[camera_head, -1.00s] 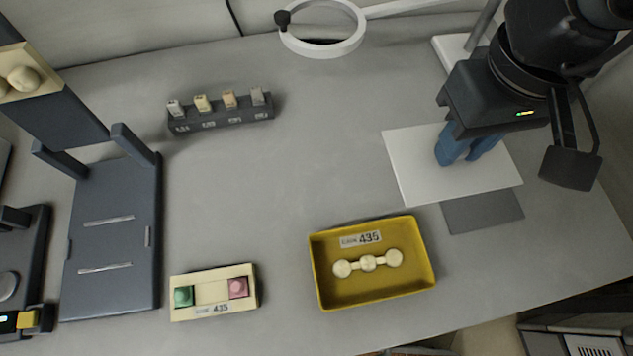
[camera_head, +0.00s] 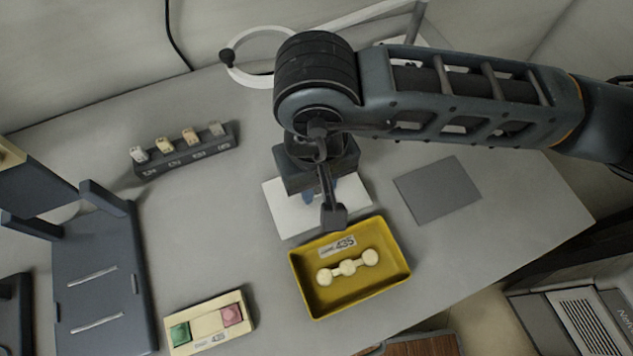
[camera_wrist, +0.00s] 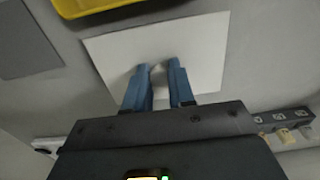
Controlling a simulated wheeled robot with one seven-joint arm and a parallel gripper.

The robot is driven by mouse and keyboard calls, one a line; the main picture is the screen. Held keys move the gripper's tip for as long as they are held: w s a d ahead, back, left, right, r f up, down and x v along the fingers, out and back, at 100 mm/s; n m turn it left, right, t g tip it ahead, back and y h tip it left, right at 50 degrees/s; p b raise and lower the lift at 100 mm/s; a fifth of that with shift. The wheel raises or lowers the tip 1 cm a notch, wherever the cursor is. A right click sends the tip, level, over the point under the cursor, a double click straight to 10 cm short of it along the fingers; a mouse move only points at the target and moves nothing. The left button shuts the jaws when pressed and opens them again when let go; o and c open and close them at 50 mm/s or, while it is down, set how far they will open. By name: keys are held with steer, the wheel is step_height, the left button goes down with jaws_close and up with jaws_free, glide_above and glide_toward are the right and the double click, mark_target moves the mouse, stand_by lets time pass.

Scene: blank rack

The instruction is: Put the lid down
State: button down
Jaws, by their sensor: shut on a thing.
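The lid is a flat white square plate (camera_head: 288,214). It is just behind the yellow tray (camera_head: 300,293) in the head view, and it fills the middle of the wrist view (camera_wrist: 205,50). My gripper (camera_wrist: 158,68) has blue fingers closed at the middle of the lid; the grip point itself is hard to make out. In the head view my arm and wrist hide much of the lid and most of the fingers. How high the lid is above the table cannot be told.
A dark grey square (camera_head: 437,189) lies bare on the table at right. A cream box with green and pink blocks (camera_head: 209,322) is at front left. A slotted rack (camera_head: 187,151) stands behind. A blue-grey stand (camera_head: 98,275) is at left. The table between rack and tray is clear.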

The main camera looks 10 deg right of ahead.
mark_target(317, 189)
steer(key=shift+f, duration=0.8)
steer(key=shift+f, duration=0.15)
steer(key=c, duration=1)
jaws_free()
steer(key=shift+o, duration=0.2)
steer(key=shift+r, duration=0.35)
step_height(317, 189, up, 12)
steer(key=b, duration=0.1)
steer(key=shift+f, duration=0.15)
